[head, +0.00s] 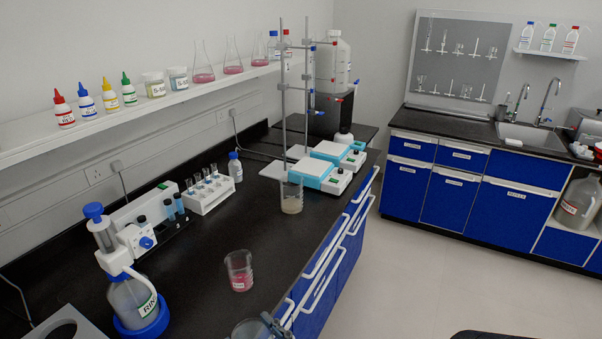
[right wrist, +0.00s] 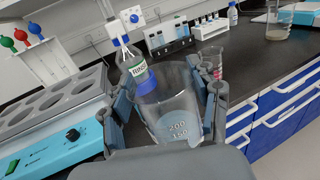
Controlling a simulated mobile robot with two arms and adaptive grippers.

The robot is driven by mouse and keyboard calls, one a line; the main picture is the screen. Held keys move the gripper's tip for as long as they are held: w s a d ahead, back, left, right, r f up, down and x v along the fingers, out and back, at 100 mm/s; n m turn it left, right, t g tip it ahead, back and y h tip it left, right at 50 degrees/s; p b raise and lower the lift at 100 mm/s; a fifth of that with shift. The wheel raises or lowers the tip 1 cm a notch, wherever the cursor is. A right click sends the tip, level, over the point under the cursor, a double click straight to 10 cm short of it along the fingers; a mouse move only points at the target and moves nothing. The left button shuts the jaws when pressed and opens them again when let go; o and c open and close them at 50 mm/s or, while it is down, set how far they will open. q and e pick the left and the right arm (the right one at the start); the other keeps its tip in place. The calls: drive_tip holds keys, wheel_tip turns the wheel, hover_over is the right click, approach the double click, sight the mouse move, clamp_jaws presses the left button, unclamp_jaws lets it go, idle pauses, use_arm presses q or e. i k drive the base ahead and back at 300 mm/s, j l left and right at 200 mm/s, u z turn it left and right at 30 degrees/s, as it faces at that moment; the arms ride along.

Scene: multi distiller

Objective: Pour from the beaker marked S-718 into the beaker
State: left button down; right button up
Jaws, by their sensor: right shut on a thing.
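My right gripper (right wrist: 165,108) is shut on a clear glass beaker (right wrist: 170,108), its fingers on either side of the glass. Graduations 200 and 150 show on it; I see no coloured liquid inside. In the head view, this beaker (head: 247,331) and my right gripper (head: 264,327) show at the bottom edge, partly cut off. A beaker with pink liquid and a label (head: 239,272) stands upright on the black bench, just beyond; the label is too small to read. Another beaker with cloudy pale liquid (head: 292,200) stands farther back. My left gripper is not in view.
A bottle dispenser with blue cap (head: 133,295) stands left of the pink beaker. A tube rack (head: 210,193) and hotplate stirrers (head: 325,170) with metal stands are farther back. A blue-edged heating block (right wrist: 50,115) is left in the wrist view. Bench around the pink beaker is clear.

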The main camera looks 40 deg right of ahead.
sight(292, 186)
drive_tip(key=i+l, duration=0.1)
drive_tip(key=l, duration=0.35)
drive_tip(key=i+l, duration=0.1)
drive_tip(key=l, duration=0.75)
drive_tip(key=i+l, duration=0.15)
drive_tip(key=l, duration=0.3)
drive_tip(key=i+l, duration=0.25)
drive_tip(key=l, duration=0.15)
drive_tip(key=i+l, duration=0.25)
drive_tip(key=l, duration=0.15)
drive_tip(key=i, duration=0.2)
